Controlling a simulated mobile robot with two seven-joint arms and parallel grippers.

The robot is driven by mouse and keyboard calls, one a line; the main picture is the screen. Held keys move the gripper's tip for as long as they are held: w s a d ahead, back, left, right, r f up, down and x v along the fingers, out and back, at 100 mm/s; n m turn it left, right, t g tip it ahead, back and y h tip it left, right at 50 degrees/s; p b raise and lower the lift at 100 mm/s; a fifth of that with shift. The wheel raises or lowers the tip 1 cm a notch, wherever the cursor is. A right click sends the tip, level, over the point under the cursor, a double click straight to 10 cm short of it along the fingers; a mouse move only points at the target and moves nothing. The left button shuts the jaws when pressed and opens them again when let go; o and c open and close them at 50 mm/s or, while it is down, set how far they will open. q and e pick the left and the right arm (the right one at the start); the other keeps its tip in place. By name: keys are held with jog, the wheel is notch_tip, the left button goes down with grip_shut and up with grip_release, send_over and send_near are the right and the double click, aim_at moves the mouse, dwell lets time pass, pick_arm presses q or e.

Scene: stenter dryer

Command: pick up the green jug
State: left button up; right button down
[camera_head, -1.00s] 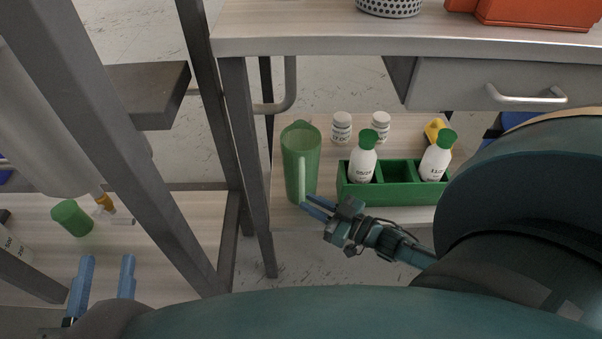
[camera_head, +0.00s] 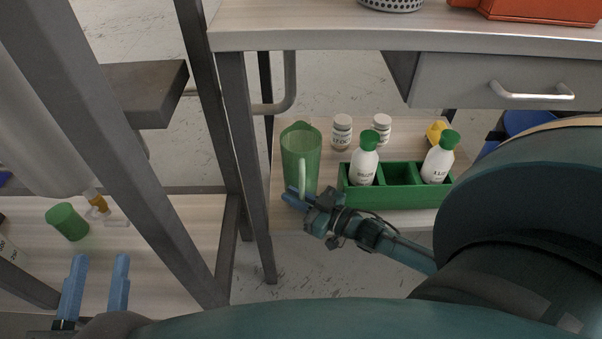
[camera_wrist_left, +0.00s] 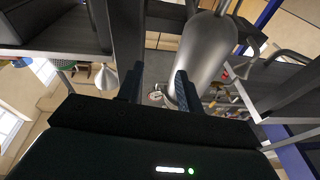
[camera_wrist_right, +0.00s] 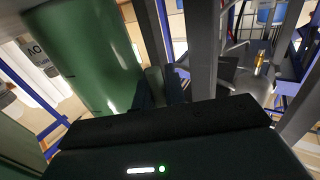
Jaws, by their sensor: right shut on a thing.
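The green jug (camera_head: 298,149) stands upright on the lower shelf, left of the green bottle rack. Its handle faces toward me. My right gripper (camera_head: 291,196) is at the lower part of the jug's handle, its fingers shut on it. In the right wrist view the jug (camera_wrist_right: 88,50) fills the upper left, and the handle (camera_wrist_right: 154,85) sits between the fingers (camera_wrist_right: 160,92). My left gripper (camera_head: 95,285) is open and empty, low at the left. The left wrist view also shows its fingers (camera_wrist_left: 158,88) apart with nothing between them.
The green rack (camera_head: 400,196) holds two white bottles with green caps close to the right of the jug. Two small white jars (camera_head: 342,131) stand behind it. A dark table leg (camera_head: 246,165) is close left of the jug, and the tabletop (camera_head: 300,36) overhangs the shelf's back.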

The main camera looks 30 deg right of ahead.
aim_at(303, 171)
jog(key=shift+r, duration=0.1)
dwell(0.3)
